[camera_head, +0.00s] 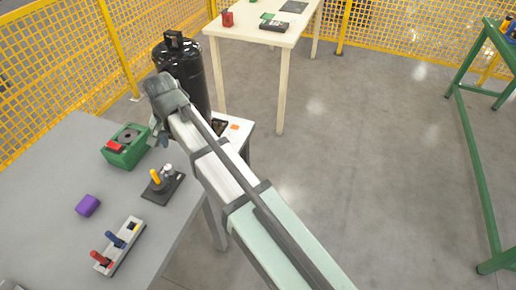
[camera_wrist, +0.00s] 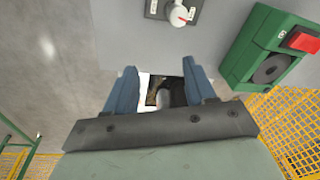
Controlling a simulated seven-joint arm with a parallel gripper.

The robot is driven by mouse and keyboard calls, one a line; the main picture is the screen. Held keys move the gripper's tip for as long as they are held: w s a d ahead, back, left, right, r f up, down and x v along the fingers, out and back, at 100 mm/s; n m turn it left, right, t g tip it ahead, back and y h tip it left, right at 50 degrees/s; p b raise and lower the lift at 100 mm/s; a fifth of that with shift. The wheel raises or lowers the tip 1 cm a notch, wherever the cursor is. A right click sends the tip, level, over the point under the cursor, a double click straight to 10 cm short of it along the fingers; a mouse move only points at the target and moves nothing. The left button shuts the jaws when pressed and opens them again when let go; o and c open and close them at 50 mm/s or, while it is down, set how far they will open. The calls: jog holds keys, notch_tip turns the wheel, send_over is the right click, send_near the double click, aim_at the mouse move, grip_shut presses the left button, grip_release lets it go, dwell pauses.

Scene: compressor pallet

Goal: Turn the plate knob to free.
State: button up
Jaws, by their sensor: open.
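The plate knob (camera_wrist: 179,16) is pale with a red pointer and sits on a small plate at the top edge of the wrist view. Pale markings flank it, too small to read, and the plate is cut off above. In the head view, a dark plate (camera_head: 153,197) on the grey table carries a pale knob (camera_head: 167,169) and a yellow-topped lever (camera_head: 155,177). My gripper (camera_head: 161,138) is beyond the plate, near the table's far right edge. In the wrist view, its blue fingers (camera_wrist: 158,68) are apart and empty, clear of the knob.
A green box (camera_head: 127,147) with a red button stands left of my gripper. A purple block (camera_head: 88,205) and a lever panel (camera_head: 119,246) are nearer on the grey table (camera_head: 50,175). A black tank (camera_head: 185,68) and small white stand (camera_head: 240,129) lie beyond.

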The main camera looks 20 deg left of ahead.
jog(key=w+d+f+m, duration=0.1)
jog(key=w+d+f, duration=0.3)
jog(key=w+d, duration=0.1)
jog(key=w+d+f+m+h, duration=0.1)
jog(key=w+d+f, duration=0.2)
jog(key=w+d, duration=0.2)
jog(key=w+d+f+m, duration=0.2)
jog(key=w+d+f, duration=0.2)
jog(key=d, duration=0.6)
jog(key=shift+w+f+g, duration=0.3)
jog(key=shift+w+g, duration=0.1)
jog(key=shift+w, duration=0.2)
notch_tip(320, 180, up, 17)
jog(key=n, duration=0.6)
send_over(167, 167)
notch_tip(167, 167, down, 14)
jog(key=shift+r, duration=0.25)
